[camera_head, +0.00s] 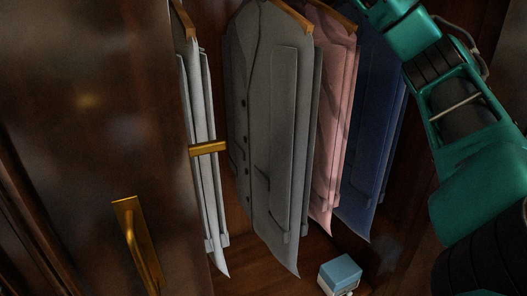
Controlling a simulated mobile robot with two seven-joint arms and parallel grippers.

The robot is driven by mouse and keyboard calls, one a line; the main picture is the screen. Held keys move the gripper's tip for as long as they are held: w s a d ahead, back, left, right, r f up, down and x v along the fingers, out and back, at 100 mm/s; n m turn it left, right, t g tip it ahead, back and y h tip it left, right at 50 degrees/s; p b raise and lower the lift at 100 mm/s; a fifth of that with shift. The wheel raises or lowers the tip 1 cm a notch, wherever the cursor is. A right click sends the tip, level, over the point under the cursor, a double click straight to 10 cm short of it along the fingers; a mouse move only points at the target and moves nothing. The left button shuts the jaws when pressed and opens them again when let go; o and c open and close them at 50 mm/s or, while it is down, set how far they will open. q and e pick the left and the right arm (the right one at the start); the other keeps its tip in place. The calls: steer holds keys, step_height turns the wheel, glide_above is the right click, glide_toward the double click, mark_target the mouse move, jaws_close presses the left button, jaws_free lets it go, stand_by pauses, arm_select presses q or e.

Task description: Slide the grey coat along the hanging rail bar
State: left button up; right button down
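The grey coat (256,130) hangs inside the open armoire, near the middle of the view. It has dark buttons down its front, and a wooden hanger (286,14) shows at its shoulder. The rail bar is above the top edge and out of view. My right arm, green and black, comes in from the right and runs up out of the top edge in front of the dark blue coat (373,110). Its gripper is not visible. My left gripper is not in view either.
A white garment (206,180) hangs left of the grey coat, partly behind the door (90,120). A pink coat (334,105) hangs close on its right. A blue box (340,272) sits on the armoire floor. A brass handle (135,240) juts from the door.

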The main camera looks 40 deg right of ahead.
steer(key=shift+r, duration=0.25)
steer(key=shift+r, duration=0.15)
stand_by(0.5)
steer(key=w+a, duration=0.2)
steer(key=a, duration=0.6)
steer(key=shift+w, duration=0.25)
stand_by(0.5)
steer(key=shift+f, duration=0.25)
stand_by(0.5)
